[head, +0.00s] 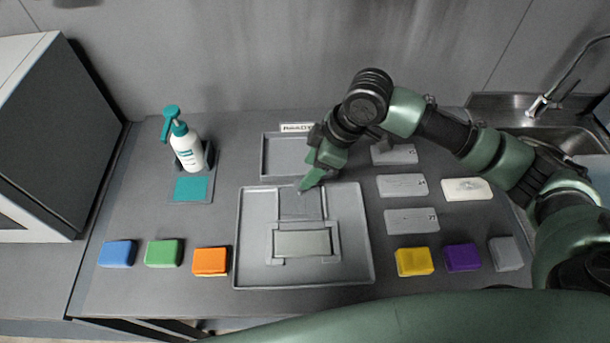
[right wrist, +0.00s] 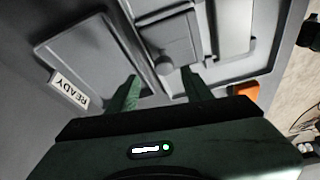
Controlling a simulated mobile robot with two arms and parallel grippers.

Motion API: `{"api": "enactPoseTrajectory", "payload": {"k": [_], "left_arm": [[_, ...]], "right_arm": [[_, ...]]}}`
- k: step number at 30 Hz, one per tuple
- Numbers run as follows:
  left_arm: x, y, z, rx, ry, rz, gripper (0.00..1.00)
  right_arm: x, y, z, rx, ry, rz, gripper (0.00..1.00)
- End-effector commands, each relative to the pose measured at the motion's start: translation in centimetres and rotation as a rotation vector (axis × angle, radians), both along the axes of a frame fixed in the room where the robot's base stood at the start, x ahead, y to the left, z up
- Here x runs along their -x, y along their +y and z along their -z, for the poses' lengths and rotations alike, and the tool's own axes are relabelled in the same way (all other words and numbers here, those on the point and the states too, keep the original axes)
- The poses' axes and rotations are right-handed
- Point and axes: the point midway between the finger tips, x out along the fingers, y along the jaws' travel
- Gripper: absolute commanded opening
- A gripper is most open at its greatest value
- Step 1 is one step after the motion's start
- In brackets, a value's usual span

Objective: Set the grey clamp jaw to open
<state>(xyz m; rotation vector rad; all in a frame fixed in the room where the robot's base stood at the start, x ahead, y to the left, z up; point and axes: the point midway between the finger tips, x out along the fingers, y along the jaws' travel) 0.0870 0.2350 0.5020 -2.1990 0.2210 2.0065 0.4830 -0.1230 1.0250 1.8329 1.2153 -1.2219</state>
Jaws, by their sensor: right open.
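The grey clamp jaw (head: 302,206) is a flat sliding plate in the grey tray (head: 254,270), behind a pale grey-green block (head: 303,243) in a low holder. In the right wrist view the clamp jaw (right wrist: 163,38) shows with a raised grip part at its near end, and a strip of free floor seems to lie between it and the pale block (right wrist: 232,28). My right gripper (head: 306,187) is above the jaw's back end. In the wrist view its open fingers (right wrist: 160,77) stand on either side of the grip part, apart and empty. My left gripper is out of view.
A "READY" label (head: 297,128) marks an empty shallow tray (head: 272,172) behind. A pump bottle (head: 187,148) stands at left. Coloured blocks, such as the orange one (head: 211,261) and yellow one (head: 414,262), line the front. Grey plates (head: 402,186) lie at right, before a sink (head: 560,125).

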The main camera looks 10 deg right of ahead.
Motion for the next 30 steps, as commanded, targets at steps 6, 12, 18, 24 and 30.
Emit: {"api": "enactPoseTrajectory", "payload": {"k": [6,12,18,24,30], "left_arm": [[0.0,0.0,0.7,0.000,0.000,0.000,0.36],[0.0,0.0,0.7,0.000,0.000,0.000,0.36],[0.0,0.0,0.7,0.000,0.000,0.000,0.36],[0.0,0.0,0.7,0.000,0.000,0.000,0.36],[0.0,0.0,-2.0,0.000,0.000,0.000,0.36]], "right_arm": [[0.3,-1.1,-2.6,0.000,-0.002,0.001,0.50],[0.5,-1.3,-3.3,-0.001,-0.001,0.000,0.50],[0.5,-1.3,-3.3,0.000,-0.001,0.000,0.50],[0.5,-1.3,-3.3,0.000,0.000,0.000,0.50],[0.4,-1.3,-6.0,-0.001,-0.001,0.000,0.50]]}}
